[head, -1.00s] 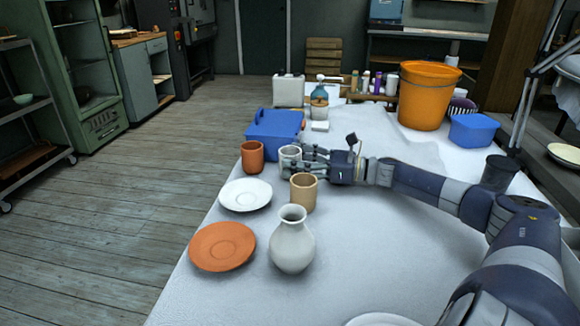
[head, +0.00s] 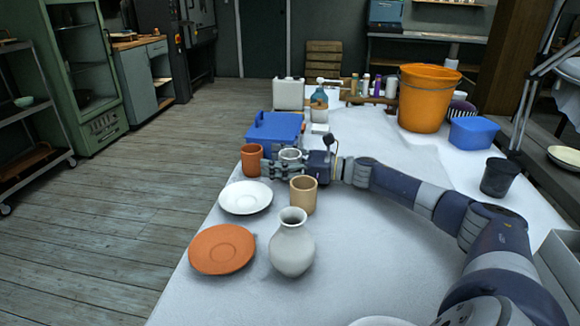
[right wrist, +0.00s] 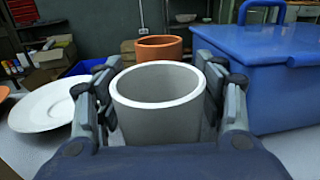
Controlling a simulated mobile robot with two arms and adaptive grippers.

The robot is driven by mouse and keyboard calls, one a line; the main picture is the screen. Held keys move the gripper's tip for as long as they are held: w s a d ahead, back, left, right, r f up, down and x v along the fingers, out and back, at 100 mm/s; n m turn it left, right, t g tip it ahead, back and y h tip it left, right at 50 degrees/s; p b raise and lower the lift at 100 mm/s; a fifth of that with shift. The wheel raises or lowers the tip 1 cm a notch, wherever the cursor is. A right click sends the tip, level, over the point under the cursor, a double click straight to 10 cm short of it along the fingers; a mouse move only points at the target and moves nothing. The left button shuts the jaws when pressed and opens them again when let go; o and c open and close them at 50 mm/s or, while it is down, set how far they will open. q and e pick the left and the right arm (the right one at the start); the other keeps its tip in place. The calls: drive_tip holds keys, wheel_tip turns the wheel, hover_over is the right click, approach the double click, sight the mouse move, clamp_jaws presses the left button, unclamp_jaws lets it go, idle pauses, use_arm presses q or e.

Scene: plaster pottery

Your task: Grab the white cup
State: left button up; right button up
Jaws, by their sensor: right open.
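The white cup (head: 290,155) stands upright on the table, partly hidden by my gripper in the head view. In the right wrist view the white cup (right wrist: 158,100) sits between the two fingers, its open rim facing up. My right gripper (head: 274,170) reaches in from the right and is open around the cup. Its fingers (right wrist: 160,104) stand on both sides of the cup in the right wrist view; I cannot tell whether they touch it. My left gripper is not in view.
A terracotta cup (head: 252,158) stands just left of the fingertips, and a blue toolbox (head: 275,128) is close behind. A tan cup (head: 303,195), white vase (head: 292,245), white plate (head: 246,197) and orange plate (head: 222,249) stand nearer.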

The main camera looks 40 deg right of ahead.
drive_tip(key=c, duration=1.2)
drive_tip(key=shift+c, duration=0.5)
